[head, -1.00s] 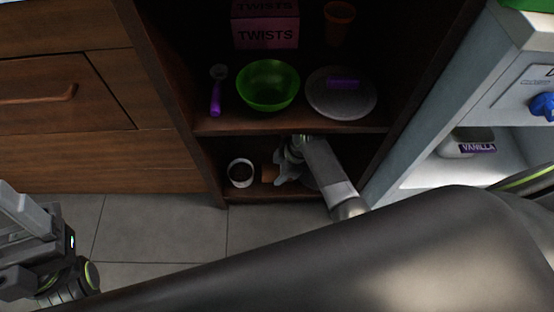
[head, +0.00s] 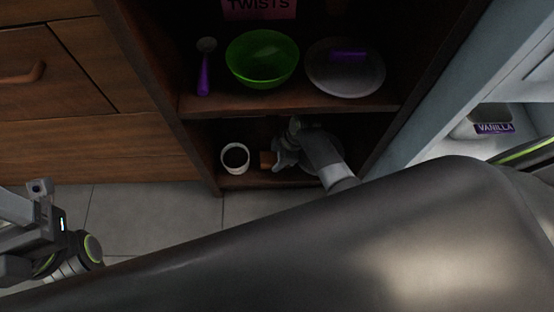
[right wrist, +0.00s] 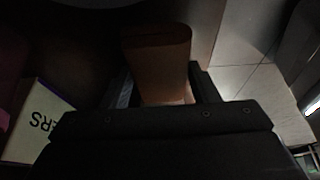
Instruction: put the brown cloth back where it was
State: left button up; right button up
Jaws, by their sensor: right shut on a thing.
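The brown cloth (head: 266,160) is a small folded block inside the lower compartment of the dark wooden cabinet. My right gripper (head: 277,158) is shut on its right end. In the right wrist view the cloth (right wrist: 157,55) stands between the two dark fingers of the right gripper (right wrist: 162,85). I cannot tell whether the cloth touches the shelf floor. My left gripper (head: 35,215) is at the left edge of the head view, away from the cabinet; its fingers are not clear.
A white cup with dark contents (head: 235,170) stands just left of the cloth. A box lettered "ERS" (right wrist: 40,122) shows at left in the right wrist view.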

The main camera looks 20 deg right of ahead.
jog(key=shift+f, duration=0.75)
jog(key=shift+r, duration=0.1)
jog(key=o, duration=0.9)
